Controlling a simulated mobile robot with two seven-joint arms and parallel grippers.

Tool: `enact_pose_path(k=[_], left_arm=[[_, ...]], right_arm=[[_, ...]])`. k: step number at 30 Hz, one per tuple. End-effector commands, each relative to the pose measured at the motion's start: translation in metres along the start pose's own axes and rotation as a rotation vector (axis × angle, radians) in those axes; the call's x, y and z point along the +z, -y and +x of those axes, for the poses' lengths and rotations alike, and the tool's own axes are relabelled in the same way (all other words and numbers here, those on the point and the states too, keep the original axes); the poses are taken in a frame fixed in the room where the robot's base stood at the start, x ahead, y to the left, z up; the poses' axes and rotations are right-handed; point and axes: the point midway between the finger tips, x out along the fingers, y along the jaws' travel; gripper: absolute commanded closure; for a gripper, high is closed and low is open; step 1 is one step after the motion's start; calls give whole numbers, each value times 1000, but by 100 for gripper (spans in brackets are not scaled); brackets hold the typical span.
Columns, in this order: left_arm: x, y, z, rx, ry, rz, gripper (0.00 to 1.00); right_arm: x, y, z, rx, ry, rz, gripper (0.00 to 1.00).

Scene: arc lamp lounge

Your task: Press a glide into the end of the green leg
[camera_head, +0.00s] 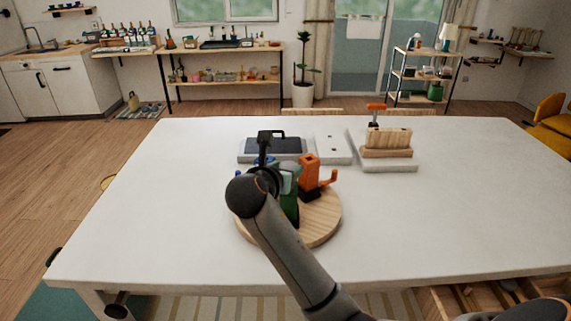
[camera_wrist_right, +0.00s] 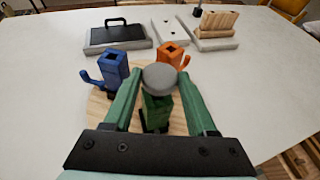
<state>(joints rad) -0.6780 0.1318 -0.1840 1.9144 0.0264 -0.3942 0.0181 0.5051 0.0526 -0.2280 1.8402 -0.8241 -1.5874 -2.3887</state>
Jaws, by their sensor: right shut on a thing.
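The green leg (camera_wrist_right: 156,112) stands upright on a round wooden board (camera_head: 325,218); in the head view my arm hides much of it. My right gripper (camera_wrist_right: 160,78) is above the green leg, its two green fingers shut on a round grey glide (camera_wrist_right: 160,75). The glide is over the leg's top end and covers it in the wrist view. I cannot tell whether the glide touches the leg. My left gripper is not in view.
A blue leg (camera_wrist_right: 114,72) and an orange leg (camera_wrist_right: 170,55) with side hooks stand close beside the green one. Behind are a dark tray with a handle (camera_head: 273,146), a white plate (camera_head: 332,149) and wooden blocks (camera_head: 388,143). The white table (camera_head: 440,220) is clear at right.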

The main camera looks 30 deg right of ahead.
Motion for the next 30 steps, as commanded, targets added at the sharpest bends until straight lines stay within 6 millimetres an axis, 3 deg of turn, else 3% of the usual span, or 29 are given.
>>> enact_pose_path(k=[30], left_arm=[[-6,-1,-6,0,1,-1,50]], right_arm=[[-1,0,0,-1,0,-2,95]])
